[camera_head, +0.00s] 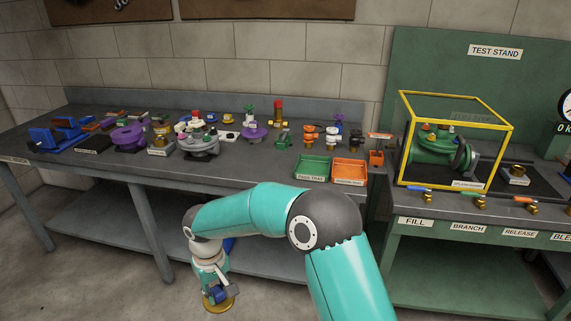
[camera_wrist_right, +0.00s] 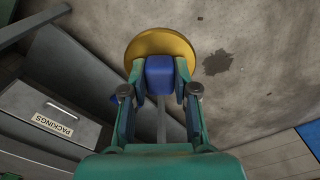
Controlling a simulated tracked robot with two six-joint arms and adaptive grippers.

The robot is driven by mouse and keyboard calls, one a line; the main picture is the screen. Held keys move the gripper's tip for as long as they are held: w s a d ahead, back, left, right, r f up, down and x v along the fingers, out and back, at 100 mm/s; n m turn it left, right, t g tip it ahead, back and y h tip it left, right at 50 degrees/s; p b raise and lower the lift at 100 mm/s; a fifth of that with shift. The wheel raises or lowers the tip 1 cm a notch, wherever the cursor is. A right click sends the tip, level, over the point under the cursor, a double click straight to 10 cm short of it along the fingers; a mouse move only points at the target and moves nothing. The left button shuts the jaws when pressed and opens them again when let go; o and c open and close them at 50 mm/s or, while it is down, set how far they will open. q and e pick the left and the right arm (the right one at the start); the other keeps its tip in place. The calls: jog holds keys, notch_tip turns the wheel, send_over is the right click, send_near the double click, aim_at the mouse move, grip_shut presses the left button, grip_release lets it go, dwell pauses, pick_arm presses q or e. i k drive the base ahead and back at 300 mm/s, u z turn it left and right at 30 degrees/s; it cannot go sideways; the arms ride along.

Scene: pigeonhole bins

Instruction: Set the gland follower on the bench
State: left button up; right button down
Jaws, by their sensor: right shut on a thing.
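My right gripper (camera_head: 214,289) hangs low in front of the bench, below the height of its top. It is shut on a piece with a round gold-coloured flange, which I take to be the gland follower (camera_head: 219,307). In the right wrist view the fingers (camera_wrist_right: 161,90) close on a blue block, with the gold disc (camera_wrist_right: 150,43) just beyond it over the floor. The fingers hide part of the piece. The grey bench (camera_head: 250,179) stands behind the arm. My left gripper is not in view.
A green tray (camera_head: 297,174) and an orange tray (camera_head: 336,181) stand at the bench's right end. Several parts crowd the back and left. The front strip beside the green tray is bare. A yellow-framed guard (camera_head: 487,153) stands on the test stand. A PACKINGS label (camera_wrist_right: 52,124) shows left.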

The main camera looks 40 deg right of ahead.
aim_at(259, 162)
jog(key=z, duration=0.7)
jog(key=i, duration=1)
jog(key=z, duration=0.05)
